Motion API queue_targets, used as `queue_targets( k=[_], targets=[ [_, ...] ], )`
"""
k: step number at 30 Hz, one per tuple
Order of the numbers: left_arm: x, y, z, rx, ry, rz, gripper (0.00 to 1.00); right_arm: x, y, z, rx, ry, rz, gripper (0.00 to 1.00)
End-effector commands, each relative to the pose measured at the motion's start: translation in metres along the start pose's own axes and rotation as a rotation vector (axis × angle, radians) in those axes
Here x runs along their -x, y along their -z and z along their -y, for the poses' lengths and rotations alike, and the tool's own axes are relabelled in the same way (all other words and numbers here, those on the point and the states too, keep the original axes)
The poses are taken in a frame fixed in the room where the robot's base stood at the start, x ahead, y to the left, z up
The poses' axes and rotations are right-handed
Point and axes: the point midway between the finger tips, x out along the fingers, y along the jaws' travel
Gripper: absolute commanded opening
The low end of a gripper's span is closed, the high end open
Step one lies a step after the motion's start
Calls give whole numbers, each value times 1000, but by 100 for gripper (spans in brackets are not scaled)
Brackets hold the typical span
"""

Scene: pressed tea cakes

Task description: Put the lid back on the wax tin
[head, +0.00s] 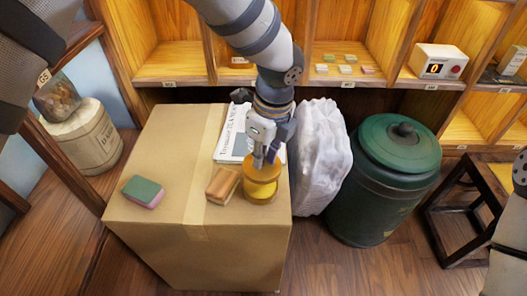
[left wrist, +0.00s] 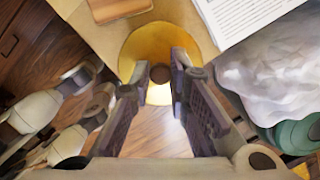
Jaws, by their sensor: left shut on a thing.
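The wax tin (head: 260,195) is a round yellow tin on top of the cardboard box, near its right front part. Its lid (head: 257,171), an orange-yellow disc with a knob, is right over the tin. I cannot tell whether the lid touches the tin's rim. My left gripper (head: 265,152) comes down from above and is shut on the lid. In the left wrist view the fingers (left wrist: 160,75) close around the brown knob in the middle of the yellow lid (left wrist: 150,42), which hides most of the tin. My right gripper is not in view.
On the box (head: 165,215) lie a green and pink sponge (head: 142,192), a brown block (head: 222,186) beside the tin, and printed papers (head: 232,142) behind. A white plastic bag (head: 320,155) and a green lidded canister (head: 390,180) stand to the right. Wooden shelves stand behind.

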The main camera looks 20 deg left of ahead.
Motion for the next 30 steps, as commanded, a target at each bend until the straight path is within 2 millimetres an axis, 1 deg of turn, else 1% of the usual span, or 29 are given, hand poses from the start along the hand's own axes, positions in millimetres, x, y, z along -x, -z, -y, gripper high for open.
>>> queue_targets(
  k=[1,6,9,13,19,30],
  targets=[
    [-8,1,-1,0,-8,-1,0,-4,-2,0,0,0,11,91],
    [-32,5,-2,-5,-13,-2,0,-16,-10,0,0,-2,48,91],
    [-44,7,-2,-4,-12,-3,0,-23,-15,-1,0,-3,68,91],
    [-54,8,-1,-3,-7,-2,0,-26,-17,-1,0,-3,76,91],
    [-62,10,-1,-3,-4,-1,0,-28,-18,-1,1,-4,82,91],
    [-62,9,-1,-3,-2,-1,0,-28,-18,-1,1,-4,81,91]
  ],
)
